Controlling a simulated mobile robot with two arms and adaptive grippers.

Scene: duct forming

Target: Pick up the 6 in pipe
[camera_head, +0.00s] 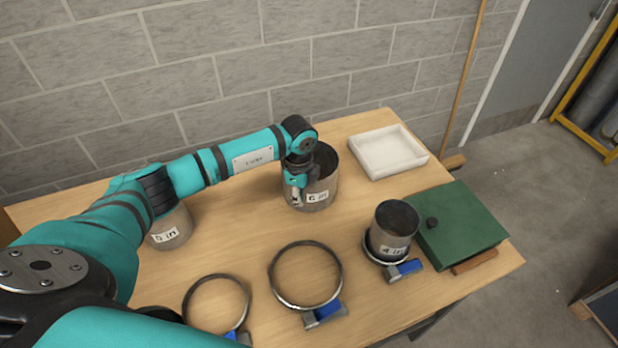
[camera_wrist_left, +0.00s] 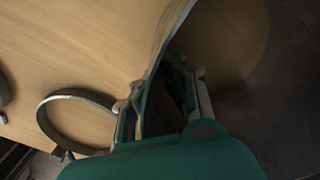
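The 6 in pipe (camera_head: 321,192) is a short, wide grey metal cylinder with a "6 in" label, upright at the back middle of the table. My left gripper (camera_head: 296,188) is at its near left rim, pointing down. In the left wrist view the pipe's wall (camera_wrist_left: 172,30) runs between the two fingers of the left gripper (camera_wrist_left: 163,82). The fingers look spread, one on each side of the wall; whether either touches it is hard to tell. My right gripper is not in view.
The 5 in pipe (camera_head: 170,232) stands left, partly behind my arm. The 4 in pipe (camera_head: 393,228) stands in a clamp ring at right. Two empty clamp rings (camera_head: 273,282) (camera_head: 186,303) lie in front. A white tray (camera_head: 388,152) and green case (camera_head: 470,222) are to the right.

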